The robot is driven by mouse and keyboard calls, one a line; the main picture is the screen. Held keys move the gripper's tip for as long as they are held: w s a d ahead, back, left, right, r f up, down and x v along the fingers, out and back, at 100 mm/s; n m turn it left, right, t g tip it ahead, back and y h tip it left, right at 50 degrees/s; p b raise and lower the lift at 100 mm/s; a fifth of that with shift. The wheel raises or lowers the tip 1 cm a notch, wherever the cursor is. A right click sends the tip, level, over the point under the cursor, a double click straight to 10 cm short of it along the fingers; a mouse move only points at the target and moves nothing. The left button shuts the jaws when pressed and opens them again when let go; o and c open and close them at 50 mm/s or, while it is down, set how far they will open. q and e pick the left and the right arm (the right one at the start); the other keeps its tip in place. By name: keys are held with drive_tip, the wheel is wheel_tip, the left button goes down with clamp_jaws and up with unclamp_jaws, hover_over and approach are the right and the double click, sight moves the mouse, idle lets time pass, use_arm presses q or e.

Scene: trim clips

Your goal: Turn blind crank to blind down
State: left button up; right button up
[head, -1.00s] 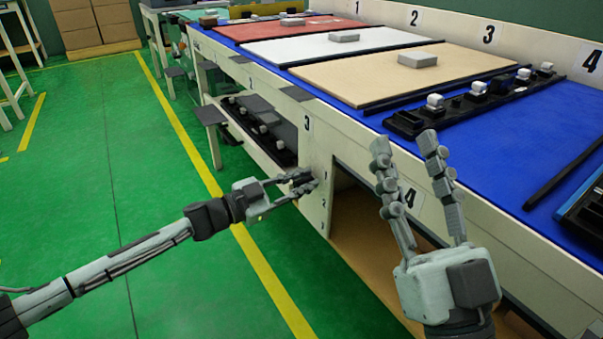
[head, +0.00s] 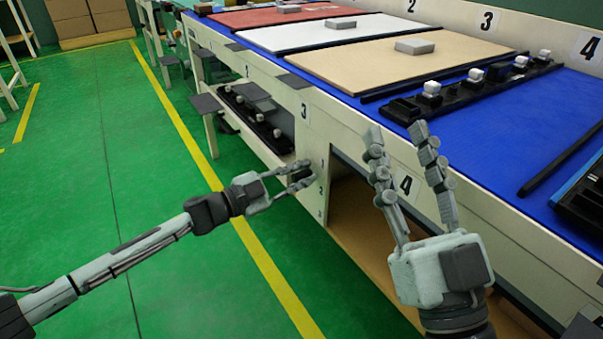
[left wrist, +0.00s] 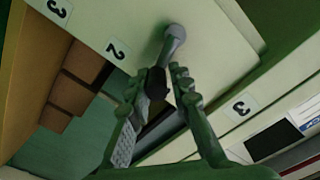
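The crank has a grey arm (left wrist: 174,40) standing out from the cream panel beside the number 2 and a black knob (left wrist: 154,91) at its near end. My left gripper (left wrist: 158,78) has one finger on each side of the black knob, apparently closed on it. In the head view my left gripper (head: 301,175) is at the panel's edge, by the small numbers 1, 2 and 3, and largely hides the crank. The blind itself cannot be made out. My right gripper (head: 394,133) is open and empty in front of the bench.
The bench with a blue top (head: 480,140) runs along the right, holding a tan board (head: 400,65) and a black rack with white clips (head: 470,85). Grey plates (head: 299,87) jut from its front. A black tray (head: 255,120) sits on the lower shelf.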

use_arm(q)
drive_tip(key=o, duration=0.4)
drive_tip(key=shift+w+a+f, duration=0.1)
drive_tip(key=shift+a+f, duration=0.15)
drive_tip(key=shift+f, duration=0.15)
drive_tip(key=shift+c, duration=0.2)
drive_tip(key=shift+r, duration=0.2)
drive_tip(key=v, duration=1.2)
drive_tip(key=shift+d, duration=0.1)
